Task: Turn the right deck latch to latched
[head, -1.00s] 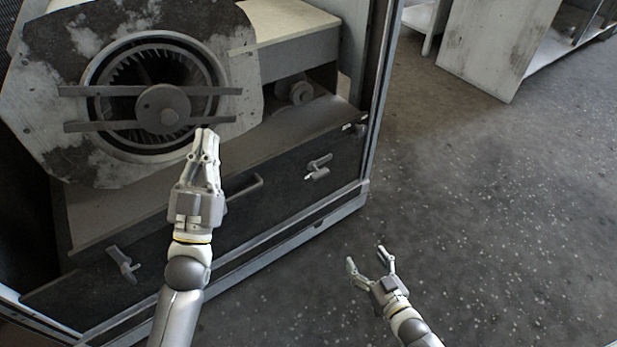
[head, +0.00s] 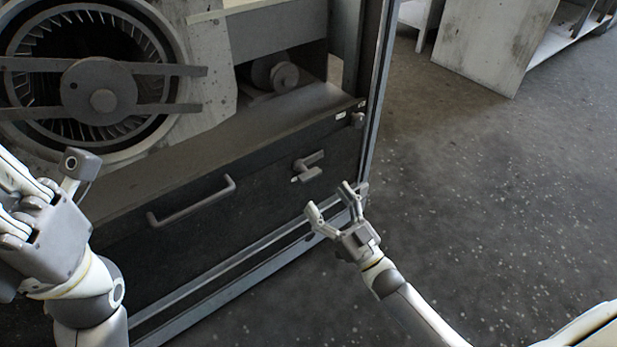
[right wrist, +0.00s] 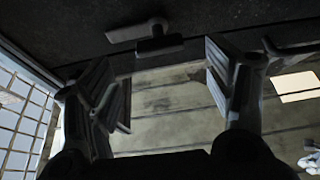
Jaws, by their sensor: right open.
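The right deck latch (head: 309,166) is a small grey lever on a pivot, on the dark front panel (head: 255,190) near its right end. Its lever points right and slightly up in the head view. In the right wrist view the latch (right wrist: 158,46) shows as a dark T-shaped piece at the top, beyond the fingers. My right gripper (head: 333,207) is open and empty, below and to the right of the latch, apart from it. Its fingers (right wrist: 168,90) frame empty space in the wrist view. My left gripper (head: 22,205) is at the left edge, partly cut off; its fingertips are hidden.
A bar handle (head: 192,202) sits left of the latch on the panel. Above is the blower housing with its round fan (head: 100,92) and crossbars. The floor (head: 490,190) at right is clear.

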